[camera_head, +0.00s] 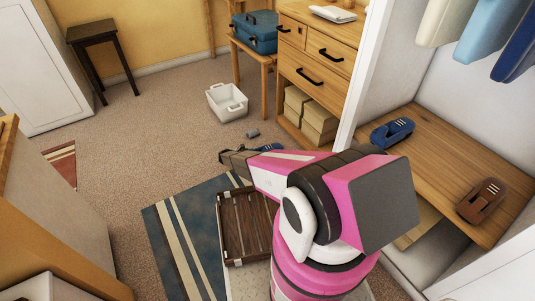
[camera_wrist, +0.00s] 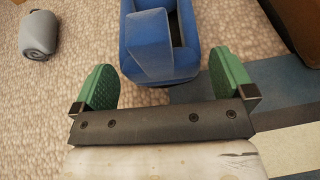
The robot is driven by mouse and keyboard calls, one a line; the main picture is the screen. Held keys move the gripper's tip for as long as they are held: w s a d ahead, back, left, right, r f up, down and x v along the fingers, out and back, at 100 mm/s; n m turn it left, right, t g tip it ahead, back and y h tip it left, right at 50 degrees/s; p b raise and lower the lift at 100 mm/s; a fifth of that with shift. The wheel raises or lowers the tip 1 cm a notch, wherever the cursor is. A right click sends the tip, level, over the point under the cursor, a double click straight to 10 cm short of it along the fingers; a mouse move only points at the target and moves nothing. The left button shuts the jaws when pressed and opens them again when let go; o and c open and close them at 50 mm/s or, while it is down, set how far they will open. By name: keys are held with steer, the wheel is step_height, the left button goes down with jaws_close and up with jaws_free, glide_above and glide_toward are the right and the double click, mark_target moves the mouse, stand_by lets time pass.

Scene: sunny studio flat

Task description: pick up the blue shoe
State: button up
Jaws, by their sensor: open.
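A blue shoe (camera_wrist: 160,45) lies on the floor in the wrist view, its near end between the two green fingertips of my open gripper (camera_wrist: 163,68). In the head view only a bit of the floor shoe (camera_head: 269,147) shows behind my arm, just beyond my gripper (camera_head: 226,157). A second blue shoe (camera_head: 392,132) sits on the wooden wardrobe shelf at the right, away from my gripper.
A small grey object (camera_wrist: 39,34) lies on the carpet left of the floor shoe. A striped rug (camera_head: 180,230) and a brown slatted case (camera_head: 245,225) are nearby. A white basket (camera_head: 227,103) stands farther back. A brown shoe (camera_head: 481,200) sits on the shelf.

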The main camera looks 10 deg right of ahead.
steer(key=x, duration=0.3)
steer(key=shift+w+d+f, duration=0.1)
steer(key=shift+d+f, duration=0.05)
steer(key=shift+d, duration=0.05)
steer(key=c, duration=0.8)
steer(key=shift+c, duration=0.2)
